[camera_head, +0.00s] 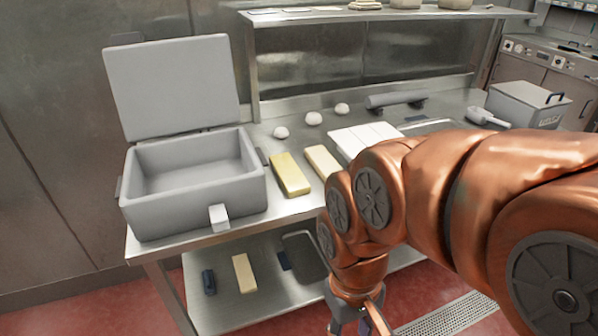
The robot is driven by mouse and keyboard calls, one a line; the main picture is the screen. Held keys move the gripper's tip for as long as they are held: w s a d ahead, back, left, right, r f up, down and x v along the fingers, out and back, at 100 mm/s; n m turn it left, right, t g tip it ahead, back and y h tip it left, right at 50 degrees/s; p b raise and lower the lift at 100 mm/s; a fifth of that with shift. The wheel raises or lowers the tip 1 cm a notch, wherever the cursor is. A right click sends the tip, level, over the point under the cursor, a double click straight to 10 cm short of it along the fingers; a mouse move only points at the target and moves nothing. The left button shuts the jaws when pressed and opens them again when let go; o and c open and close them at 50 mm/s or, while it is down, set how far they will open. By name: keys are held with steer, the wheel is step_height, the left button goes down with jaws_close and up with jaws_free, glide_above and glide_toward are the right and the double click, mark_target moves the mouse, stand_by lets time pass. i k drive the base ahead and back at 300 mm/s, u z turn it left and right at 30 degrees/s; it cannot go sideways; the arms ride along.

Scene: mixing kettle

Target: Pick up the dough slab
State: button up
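Two slabs lie side by side on the steel table, right of a grey box. One is a thicker yellow slab (290,174). The other is a thinner, paler cream slab (322,161), close to my arm. A third pale slab (244,273) lies on the lower shelf. I cannot tell for sure which one is the dough slab. My gripper (352,326) hangs at the bottom edge of the picture, in front of the table and below its top, apart from all the slabs. Its fingertips are cut off by the frame, so its opening is unclear.
The grey box (150,213) stands open on the left, its lid (173,88) raised. Behind the slabs are small white balls (313,118), a white board (362,140) and a grey roller (394,99). A shelf (360,14) overhangs the back. My arm hides the table's right front.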

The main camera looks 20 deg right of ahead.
mark_target(293, 182)
steer(key=z, duration=1.95)
steer(key=k, duration=1.3)
steer(key=u, duration=2)
steer(key=i, duration=1)
